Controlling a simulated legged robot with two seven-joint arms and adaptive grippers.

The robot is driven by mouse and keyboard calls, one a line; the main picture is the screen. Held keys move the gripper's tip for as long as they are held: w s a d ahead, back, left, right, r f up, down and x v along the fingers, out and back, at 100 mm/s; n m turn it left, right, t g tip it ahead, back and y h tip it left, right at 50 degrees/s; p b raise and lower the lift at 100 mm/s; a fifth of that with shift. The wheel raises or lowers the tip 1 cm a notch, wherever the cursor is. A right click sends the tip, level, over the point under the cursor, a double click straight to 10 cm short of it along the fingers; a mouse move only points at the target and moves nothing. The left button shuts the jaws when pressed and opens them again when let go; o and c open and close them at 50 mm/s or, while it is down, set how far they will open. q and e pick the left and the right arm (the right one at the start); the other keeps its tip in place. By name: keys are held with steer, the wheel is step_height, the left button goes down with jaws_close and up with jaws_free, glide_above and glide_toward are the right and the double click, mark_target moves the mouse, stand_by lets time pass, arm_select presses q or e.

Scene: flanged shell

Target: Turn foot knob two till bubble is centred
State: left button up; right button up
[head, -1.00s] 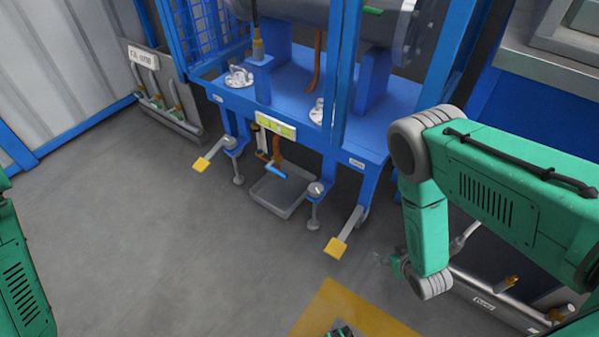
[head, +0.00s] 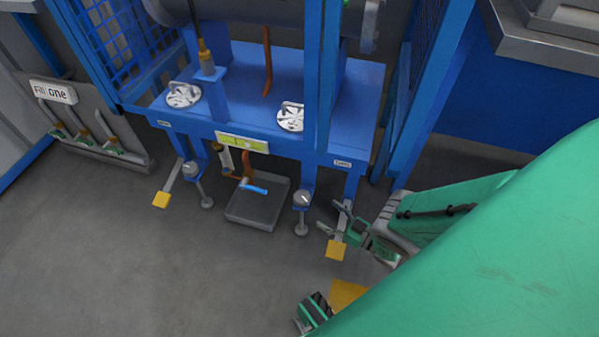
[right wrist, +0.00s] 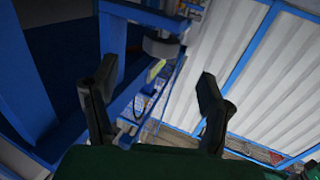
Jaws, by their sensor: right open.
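The blue stand (head: 270,95) has a grey foot knob (head: 191,168) at its front left and another foot knob (head: 302,198) at its front right, each above a screw foot. I cannot read which is numbered two. A yellow-green level vial (head: 243,142) is on the stand's front edge; its bubble is too small to make out. My right gripper (head: 336,218) is open and empty, just right of the front-right knob and apart from it. In the right wrist view the open fingers (right wrist: 157,85) show, with a round grey part (right wrist: 161,47) beyond them. My left gripper is not in view.
Yellow-ended pedals (head: 161,199) (head: 336,250) stick out at both front sides. A grey tray (head: 256,206) with a blue-handled valve (head: 255,188) above it lies between the feet. A pipe panel (head: 90,140) stands at left. The floor in front is clear.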

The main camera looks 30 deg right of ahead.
mark_target(302, 198)
steer(key=b+x, duration=0.1)
steer(key=x, duration=0.4)
steer(key=b+x, duration=0.1)
steer(key=x, duration=0.4)
steer(key=shift+s+a+r, duration=0.1)
steer(key=shift+a, duration=0.1)
steer(key=shift+w, duration=0.25)
steer(key=shift+w+d, duration=0.1)
steer(key=shift+w, duration=0.1)
steer(key=shift+a, duration=0.2)
steer(key=c, duration=1.2)
